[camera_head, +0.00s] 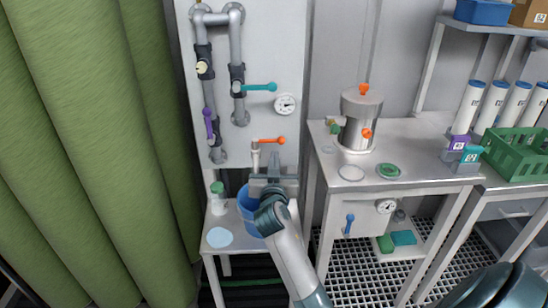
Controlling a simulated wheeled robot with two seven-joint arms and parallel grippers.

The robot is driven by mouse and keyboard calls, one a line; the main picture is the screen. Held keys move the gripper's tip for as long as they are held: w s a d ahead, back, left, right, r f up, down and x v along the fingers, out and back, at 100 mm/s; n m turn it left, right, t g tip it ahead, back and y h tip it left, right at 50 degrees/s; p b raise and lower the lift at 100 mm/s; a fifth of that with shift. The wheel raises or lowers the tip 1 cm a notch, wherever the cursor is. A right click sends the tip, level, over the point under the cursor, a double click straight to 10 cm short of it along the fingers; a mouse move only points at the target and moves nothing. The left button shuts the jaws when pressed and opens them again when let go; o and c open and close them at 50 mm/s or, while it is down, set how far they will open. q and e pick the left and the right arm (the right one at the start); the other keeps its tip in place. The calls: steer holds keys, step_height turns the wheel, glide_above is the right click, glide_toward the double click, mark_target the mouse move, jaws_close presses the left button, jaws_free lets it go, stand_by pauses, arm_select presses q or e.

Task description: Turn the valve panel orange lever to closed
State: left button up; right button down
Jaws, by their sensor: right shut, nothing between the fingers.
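The valve panel (262,50) is a pale upright board on the wall with grey pipes. Its orange lever (268,141) is low on the panel and lies roughly horizontal, with a rounded orange end at the right. A small pale fitting (255,155) shows under the lever's left end. My right gripper (273,158) is shut and empty, with its tips just below the lever. I cannot tell whether they touch it. The gripper body hides part of the panel's lower edge. My left gripper is not in view.
A teal lever (259,87), a purple lever (208,122) and a gauge (285,104) are on the same panel. A blue bucket (246,214) stands below my gripper. A steel table (424,145) with a metal vessel (360,118) is at right, a green curtain (85,130) at left.

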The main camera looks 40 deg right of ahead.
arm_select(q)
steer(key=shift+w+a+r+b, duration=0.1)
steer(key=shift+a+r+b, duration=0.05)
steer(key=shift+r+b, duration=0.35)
arm_select(e)
steer(key=v, duration=0.7)
steer(key=shift+s, duration=0.5)
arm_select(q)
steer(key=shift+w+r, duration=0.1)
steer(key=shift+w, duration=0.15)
